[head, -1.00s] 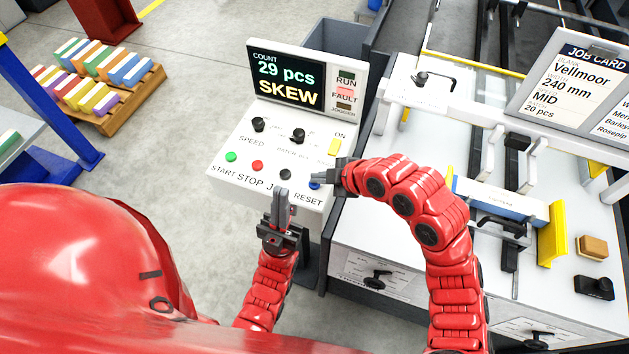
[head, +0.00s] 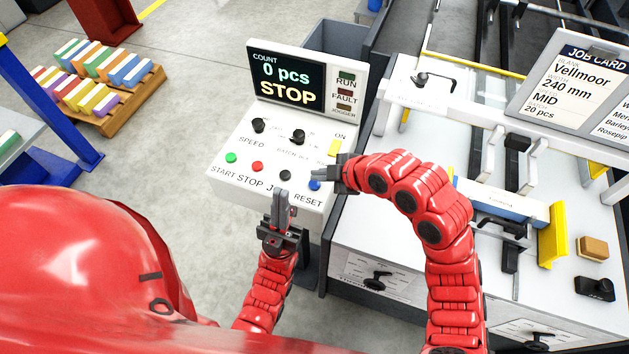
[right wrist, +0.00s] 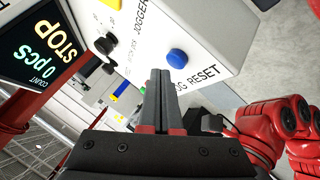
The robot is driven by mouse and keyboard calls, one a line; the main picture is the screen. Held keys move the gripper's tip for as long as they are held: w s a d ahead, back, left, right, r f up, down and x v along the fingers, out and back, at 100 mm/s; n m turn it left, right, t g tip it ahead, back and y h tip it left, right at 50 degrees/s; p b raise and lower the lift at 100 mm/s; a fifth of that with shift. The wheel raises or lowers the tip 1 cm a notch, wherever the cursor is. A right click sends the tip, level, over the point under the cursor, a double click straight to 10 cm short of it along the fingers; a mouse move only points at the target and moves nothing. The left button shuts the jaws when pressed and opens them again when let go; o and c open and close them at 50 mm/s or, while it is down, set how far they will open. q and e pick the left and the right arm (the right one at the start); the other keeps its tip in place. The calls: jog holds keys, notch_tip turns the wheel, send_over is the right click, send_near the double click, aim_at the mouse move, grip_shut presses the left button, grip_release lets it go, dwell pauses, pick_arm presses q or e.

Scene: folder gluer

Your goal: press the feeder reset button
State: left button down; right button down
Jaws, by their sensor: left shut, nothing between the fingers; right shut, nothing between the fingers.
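The blue reset button (head: 315,185) sits on the white control panel (head: 226,172), above the RESET label. It also shows in the right wrist view (right wrist: 177,58), raised and uncovered. My right gripper (head: 329,177) is shut and empty, just right of the button; in the right wrist view its fingertips (right wrist: 163,76) are close to the button, with a small gap in the picture. My left gripper (head: 280,194) is shut and empty, pointing up at the panel's front edge by the JOG label, which it partly hides. The display (head: 287,83) reads 0 pcs and STOP.
Green (head: 231,158), red (head: 257,166) and black (head: 285,175) buttons share the row with the blue one. Two black knobs and a yellow switch (head: 334,148) sit behind them. The feeder machine (head: 380,245) stands to the right.

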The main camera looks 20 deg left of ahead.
aim_at(319, 185)
jog(key=shift+r+p, duration=0.55)
jog(key=shift+r, duration=2)
